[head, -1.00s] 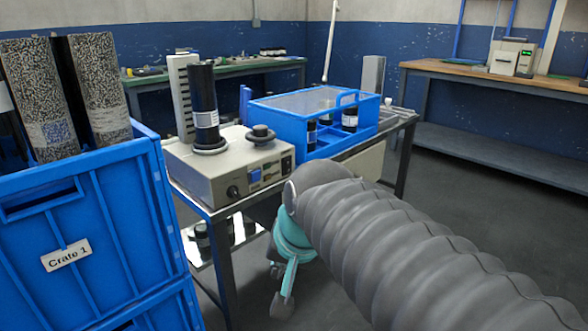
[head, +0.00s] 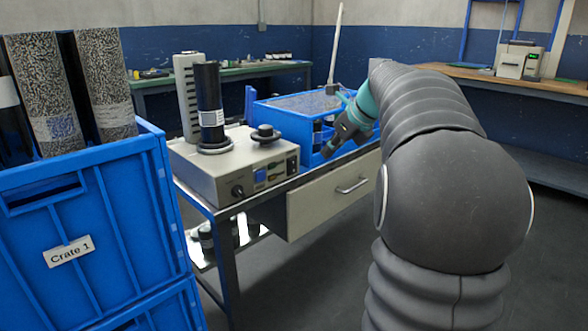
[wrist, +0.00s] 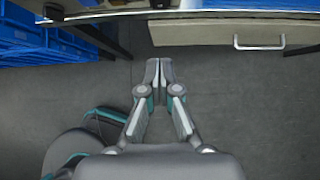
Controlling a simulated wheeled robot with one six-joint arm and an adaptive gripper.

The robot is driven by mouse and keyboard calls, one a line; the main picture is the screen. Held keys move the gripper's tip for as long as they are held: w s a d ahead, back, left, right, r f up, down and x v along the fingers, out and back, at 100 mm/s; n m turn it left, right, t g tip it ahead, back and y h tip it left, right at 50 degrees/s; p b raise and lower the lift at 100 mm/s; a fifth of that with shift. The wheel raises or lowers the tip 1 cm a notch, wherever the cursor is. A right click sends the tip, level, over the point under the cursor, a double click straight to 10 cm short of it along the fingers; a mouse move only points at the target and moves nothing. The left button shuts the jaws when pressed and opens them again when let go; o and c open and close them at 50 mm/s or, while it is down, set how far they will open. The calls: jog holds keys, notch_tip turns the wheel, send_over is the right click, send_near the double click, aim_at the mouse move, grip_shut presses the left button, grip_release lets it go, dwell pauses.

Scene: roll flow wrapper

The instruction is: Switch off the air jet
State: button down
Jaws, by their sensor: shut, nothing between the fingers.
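A beige control box (head: 222,172) stands on the metal bench, carrying a black cylinder (head: 208,95) and a black round fitting (head: 265,134). Its front panel has a black knob (head: 237,190), a small blue panel (head: 260,174) and a black switch-like part (head: 292,164) at the right end. I cannot read its markings or the switch position. My gripper (head: 326,152) is just right of that panel in the head view, apart from it. In the wrist view my gripper (wrist: 158,63) is shut and empty, pointing towards the bench's front edge.
A blue open-fronted case (head: 283,118) stands right of the box. A drawer (head: 325,203) hangs under the bench; its handle (wrist: 258,43) shows in the wrist view. A stacked blue crate (head: 100,190) with tall rolls blocks the left. Floor in front is clear.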

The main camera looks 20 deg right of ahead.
aim_at(293, 166)
jog(key=shift+f, duration=0.1)
jog(key=shift+w+a+r+b+x, duration=0.15)
jog(key=shift+w+r+x, duration=0.2)
jog(key=shift+x, duration=1.75)
jog(key=shift+w+a+r+b+x, duration=0.15)
jog(key=shift+w+r+x, duration=0.15)
jog(key=shift+x, duration=1.8)
jog(key=shift+w+a+r+b+x, duration=0.15)
jog(key=shift+w+r+x, duration=0.2)
jog(key=shift+x, duration=1.8)
jog(key=shift+a+f, duration=0.1)
